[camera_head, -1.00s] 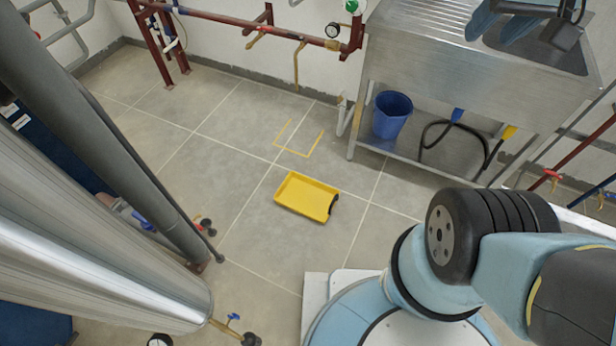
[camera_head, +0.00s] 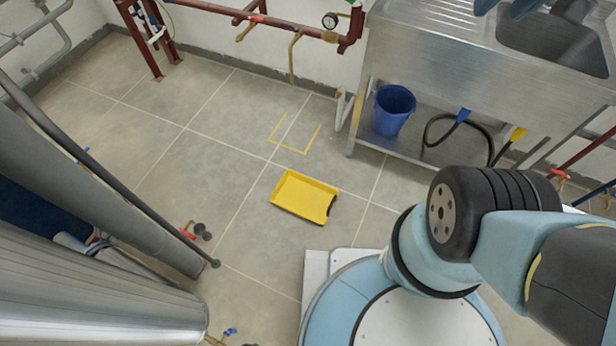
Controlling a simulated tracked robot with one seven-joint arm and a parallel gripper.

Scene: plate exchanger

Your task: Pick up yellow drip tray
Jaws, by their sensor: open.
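The yellow drip tray (camera_head: 305,197) lies flat on the tiled floor near the middle of the head view. It is a shallow rectangle with a dark patch on its right end. It looks empty, and nothing covers it. My gripper is not in view. Only links of my arm show at the right, apart from the tray in the picture.
Yellow floor marking (camera_head: 306,152) lies behind the tray. A blue bucket (camera_head: 393,110) and dark hose (camera_head: 431,134) sit under the steel sink (camera_head: 440,65). Large pipes (camera_head: 90,290) fill the left side. Red pipework (camera_head: 270,27) runs along the back wall. Floor around the tray is clear.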

